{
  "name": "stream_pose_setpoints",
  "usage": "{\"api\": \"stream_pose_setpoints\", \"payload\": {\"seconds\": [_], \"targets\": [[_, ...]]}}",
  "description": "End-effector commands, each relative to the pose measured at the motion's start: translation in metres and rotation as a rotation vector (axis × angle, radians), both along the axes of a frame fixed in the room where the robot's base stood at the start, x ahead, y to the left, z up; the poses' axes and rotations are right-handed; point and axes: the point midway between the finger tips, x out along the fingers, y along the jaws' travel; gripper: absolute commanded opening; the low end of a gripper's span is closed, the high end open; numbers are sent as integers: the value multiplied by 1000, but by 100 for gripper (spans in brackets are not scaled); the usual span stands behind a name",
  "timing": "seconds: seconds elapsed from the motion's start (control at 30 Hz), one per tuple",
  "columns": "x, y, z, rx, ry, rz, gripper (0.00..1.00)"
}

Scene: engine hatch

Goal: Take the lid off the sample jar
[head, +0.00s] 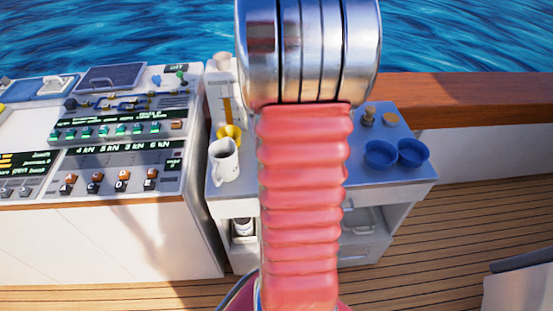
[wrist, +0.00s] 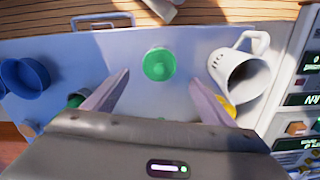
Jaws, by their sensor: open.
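A round green lid (wrist: 159,64) with a raised centre shows from above in the wrist view, and it looks like the sample jar's lid. The jar body below it cannot be made out. In the head view my arm covers that part of the counter. My gripper (wrist: 159,78) is open and empty, with one finger low to the left of the lid and one low to the right. Both fingers appear apart from it; the height between them and the lid is hard to tell.
A white mug (wrist: 238,75) stands close right of the lid, with a yellow thing (wrist: 227,105) by the right finger. Another green thing (wrist: 75,101) is partly hidden by the left finger. Blue bowls (head: 380,154) and small brown items (head: 368,117) stand on the counter (head: 401,187).

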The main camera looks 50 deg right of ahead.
Motion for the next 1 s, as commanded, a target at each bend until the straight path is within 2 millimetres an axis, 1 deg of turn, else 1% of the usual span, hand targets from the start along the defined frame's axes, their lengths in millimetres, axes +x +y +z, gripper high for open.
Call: {"api": "stream_pose_setpoints", "payload": {"seconds": [0.1, 0.47, 0.57, 0.83, 0.9, 1.0], "targets": [[0, 0, -7, 1, 1, 0, 77], [0, 0, -9, 0, 0, 0, 77], [-1, 0, -17, 2, 1, 0, 77], [-2, 0, -51, 2, 1, -1, 77], [-2, 0, -57, 2, 1, -1, 77], [-2, 0, -60, 0, 0, -1, 77]]}}
